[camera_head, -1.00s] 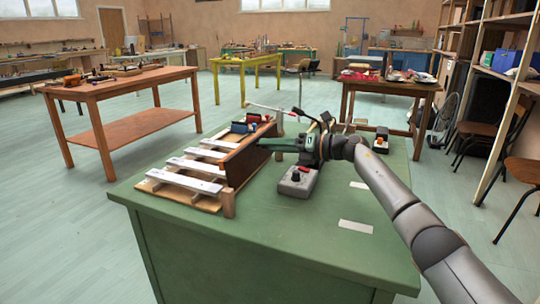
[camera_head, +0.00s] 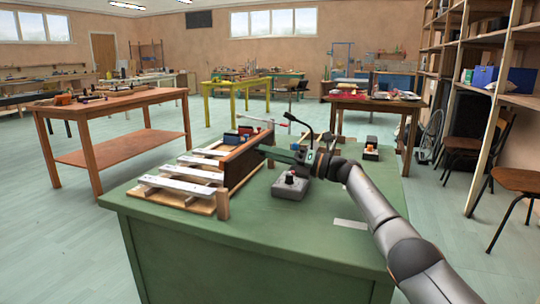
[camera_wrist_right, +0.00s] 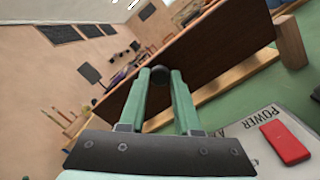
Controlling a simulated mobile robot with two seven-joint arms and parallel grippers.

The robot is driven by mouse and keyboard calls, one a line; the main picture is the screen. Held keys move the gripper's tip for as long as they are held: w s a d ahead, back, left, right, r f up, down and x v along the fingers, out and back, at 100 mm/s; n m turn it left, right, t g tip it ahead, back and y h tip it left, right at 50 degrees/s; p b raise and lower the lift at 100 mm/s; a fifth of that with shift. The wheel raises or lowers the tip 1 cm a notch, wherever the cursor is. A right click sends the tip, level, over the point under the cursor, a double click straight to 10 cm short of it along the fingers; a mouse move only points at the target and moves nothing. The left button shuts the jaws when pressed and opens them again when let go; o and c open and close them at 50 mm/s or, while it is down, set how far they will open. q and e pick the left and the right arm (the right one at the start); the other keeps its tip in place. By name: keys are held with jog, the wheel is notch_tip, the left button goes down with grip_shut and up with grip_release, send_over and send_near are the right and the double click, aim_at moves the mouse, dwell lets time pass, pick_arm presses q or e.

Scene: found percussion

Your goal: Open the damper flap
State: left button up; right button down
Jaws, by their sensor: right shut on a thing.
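The damper flap (camera_head: 240,168) is a dark brown board along the right side of a wooden frame with several pale metal bars (camera_head: 188,174). It stands steeply and the bars beside it are uncovered. In the right wrist view the flap (camera_wrist_right: 215,45) slants across the picture, with a dark round knob (camera_wrist_right: 158,72) on its face. My right gripper (camera_head: 264,149) reaches the flap's face from the right. In the wrist view its green fingers (camera_wrist_right: 160,80) are closed on the knob. My left gripper is not in view.
A small box with an orange top (camera_head: 371,147) stands farther back. The green tabletop's front (camera_head: 290,225) is clear.

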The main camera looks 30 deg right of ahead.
jog(key=c, duration=0.6)
grip_release()
jog(key=shift+s+d+f, duration=0.1)
jog(key=shift+s+d, duration=0.35)
jog(key=p+v, duration=0.2)
jog(key=v, duration=0.9)
jog(key=shift+s+d, duration=0.1)
jog(key=shift+p, duration=0.3)
